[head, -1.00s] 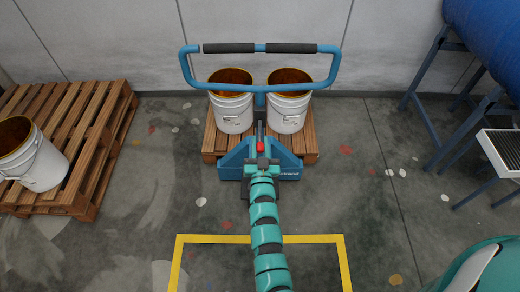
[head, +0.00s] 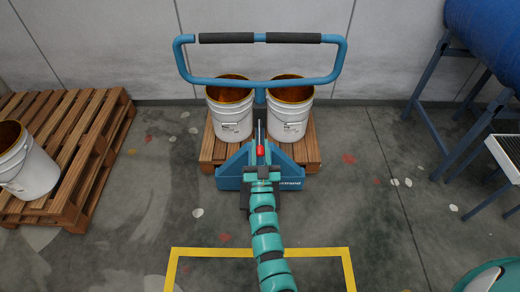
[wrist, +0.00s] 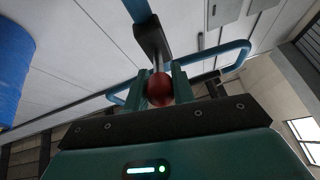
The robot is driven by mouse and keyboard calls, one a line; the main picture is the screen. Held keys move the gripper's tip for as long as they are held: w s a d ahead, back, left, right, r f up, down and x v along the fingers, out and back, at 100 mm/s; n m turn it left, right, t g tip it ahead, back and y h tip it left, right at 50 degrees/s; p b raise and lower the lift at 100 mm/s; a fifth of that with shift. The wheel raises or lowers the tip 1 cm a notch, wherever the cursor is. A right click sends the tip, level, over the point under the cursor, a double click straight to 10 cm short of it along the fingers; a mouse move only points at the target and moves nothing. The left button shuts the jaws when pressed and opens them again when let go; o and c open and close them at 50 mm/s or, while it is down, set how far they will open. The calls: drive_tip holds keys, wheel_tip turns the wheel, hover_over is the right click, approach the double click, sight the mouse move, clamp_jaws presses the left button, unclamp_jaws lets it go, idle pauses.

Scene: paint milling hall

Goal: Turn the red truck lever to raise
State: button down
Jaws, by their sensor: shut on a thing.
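The blue pallet truck (head: 233,172) stands in the middle of the head view, with its looped blue handle (head: 184,58) raised behind. A slim grey lever (head: 260,130) with a red knob (head: 260,150) points up above its body. In the wrist view the red knob (wrist: 159,90) sits between the two green fingers of my gripper (wrist: 161,88), which is shut on it. The grey lever (wrist: 152,42) runs upward from the knob there. In the head view my gripper (head: 261,158) is at the knob and its fingertips are too small to make out.
Two white buckets (head: 230,122) (head: 289,122) stand on a wooden pallet (head: 311,145) behind the truck. Another pallet (head: 95,155) with a white bucket (head: 32,170) is at left. A blue drum (head: 487,45) on a stand is at right. Yellow floor tape (head: 215,252) lies in front.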

drive_tip(key=c, duration=1.2)
unclamp_jaws()
drive_tip(key=shift+f, duration=0.1)
drive_tip(key=b+v, duration=0.3)
drive_tip(key=v, duration=1.4)
drive_tip(key=shift+s, duration=0.2)
